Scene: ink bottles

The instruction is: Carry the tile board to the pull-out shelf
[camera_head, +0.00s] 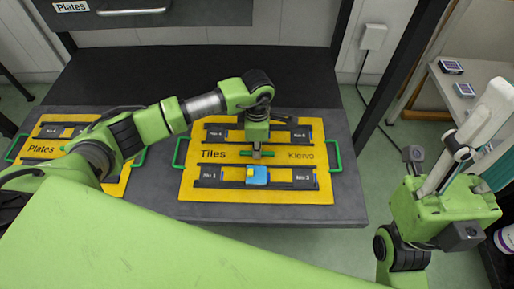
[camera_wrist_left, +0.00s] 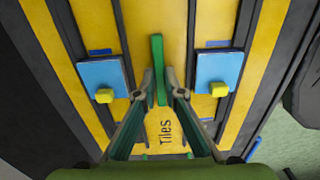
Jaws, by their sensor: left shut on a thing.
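The tile board (camera_head: 222,142) is a yellow board marked "Tiles" and "Kiervo", with a green handle at each side and a green bar in its middle. It lies level at the right of the grey pull-out surface; I cannot tell whether it touches it. A blue tile (camera_head: 257,174) sits on its front rail. My left gripper (camera_head: 257,153) is over the board's middle, shut on the green bar (camera_wrist_left: 157,60). The left wrist view shows two blue tiles with yellow knobs, one (camera_wrist_left: 104,82) on each side. My right gripper does not show; only its arm does.
A yellow "Plates" board (camera_head: 113,188) lies at the left, partly behind my left arm. A cabinet drawer front (camera_head: 190,20) labelled "Plates" is above. A dark post (camera_head: 385,90) stands right of the surface. A side shelf (camera_head: 452,95) with small items is farther right.

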